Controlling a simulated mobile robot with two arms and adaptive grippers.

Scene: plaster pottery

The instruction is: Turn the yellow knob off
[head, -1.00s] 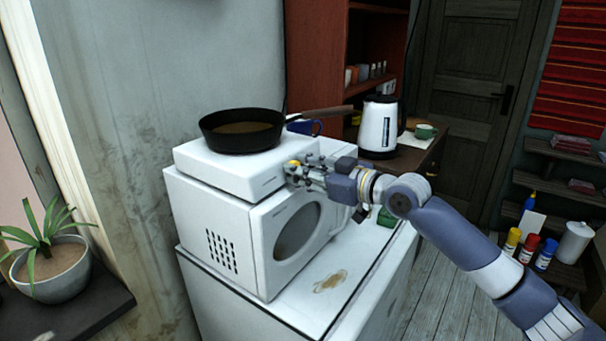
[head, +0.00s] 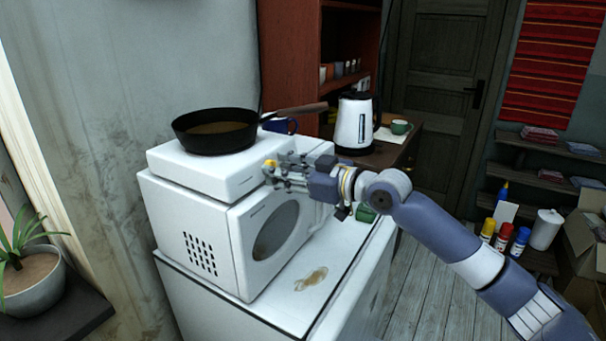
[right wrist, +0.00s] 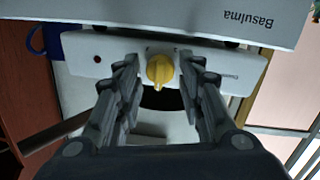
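The yellow knob (right wrist: 159,70) sits on the front panel of the white hot plate (head: 190,173). In the head view the knob (head: 269,164) shows just beyond my right gripper's tips. My right gripper (right wrist: 158,72) is open, with one finger on each side of the knob and a visible gap to it on both sides. In the head view the right gripper (head: 280,172) is at the hot plate's front. My left gripper is not in view.
A black frying pan (head: 215,131) stands on the hot plate, which rests on a white microwave (head: 200,238). A white kettle (head: 353,124) and green cup (head: 400,127) are behind. A green object (head: 365,212) lies near my right wrist.

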